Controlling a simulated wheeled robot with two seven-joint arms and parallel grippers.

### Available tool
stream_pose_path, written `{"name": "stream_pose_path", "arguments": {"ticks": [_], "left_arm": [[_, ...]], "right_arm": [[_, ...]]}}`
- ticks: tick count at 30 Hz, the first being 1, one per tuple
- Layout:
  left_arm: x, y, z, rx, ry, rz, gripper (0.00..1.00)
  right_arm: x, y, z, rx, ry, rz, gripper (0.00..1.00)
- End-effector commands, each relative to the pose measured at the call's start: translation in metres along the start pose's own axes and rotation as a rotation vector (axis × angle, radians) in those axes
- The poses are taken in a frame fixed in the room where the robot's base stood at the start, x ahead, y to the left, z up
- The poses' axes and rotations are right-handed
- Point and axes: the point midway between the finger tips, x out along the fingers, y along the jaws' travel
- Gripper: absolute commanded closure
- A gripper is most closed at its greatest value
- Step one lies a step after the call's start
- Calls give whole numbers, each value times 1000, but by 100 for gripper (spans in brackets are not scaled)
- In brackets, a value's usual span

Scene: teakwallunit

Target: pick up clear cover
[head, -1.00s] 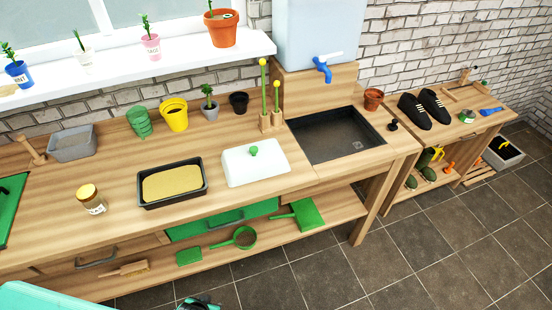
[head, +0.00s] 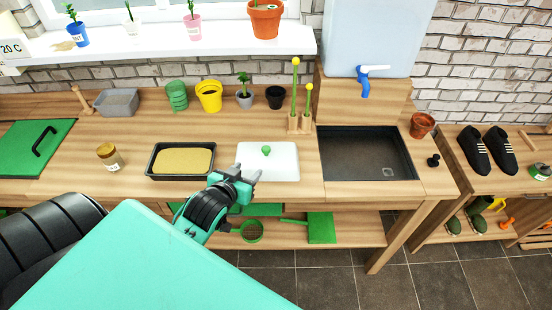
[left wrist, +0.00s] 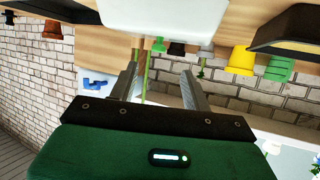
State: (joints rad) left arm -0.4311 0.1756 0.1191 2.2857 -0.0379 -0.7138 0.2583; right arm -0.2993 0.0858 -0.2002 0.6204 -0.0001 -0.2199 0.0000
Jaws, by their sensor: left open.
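The clear cover (head: 283,165) looks like a pale, whitish rectangular lid with a green knob (head: 266,150) on top. It lies on the wooden counter, between the sand-filled tray and the sink. In the left wrist view the scene is upside down; the pale cover (left wrist: 160,14) is at the top, beyond the two spread fingers (left wrist: 160,82). My right gripper is not in view.
A black tray of sand (head: 150,164) is left of the cover, a dark sink (head: 345,140) right of it. Two green sticks in a wooden holder (head: 299,124) and several pots, including a yellow one (head: 209,97), stand behind. A jar (head: 110,157) is further left.

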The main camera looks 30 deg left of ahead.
Motion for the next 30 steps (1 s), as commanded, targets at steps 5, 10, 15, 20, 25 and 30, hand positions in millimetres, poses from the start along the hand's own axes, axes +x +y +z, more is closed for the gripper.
{"name": "stream_pose_path", "arguments": {"ticks": [5, 10, 15, 20, 25, 30], "left_arm": [[8, -6, -13, -10, 51, -4, 51], [35, -6, -17, -9, 53, -4, 51], [67, -5, -18, -9, 52, -4, 51], [84, -5, -17, -10, 51, -4, 51], [91, -4, -17, -10, 51, -4, 51], [109, 0, -18, -11, 49, -3, 51]], "right_arm": [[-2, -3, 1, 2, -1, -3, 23], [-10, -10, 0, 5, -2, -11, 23], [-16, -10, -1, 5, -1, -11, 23], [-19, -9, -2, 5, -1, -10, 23], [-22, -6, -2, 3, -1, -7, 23], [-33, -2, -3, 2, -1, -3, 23]]}}
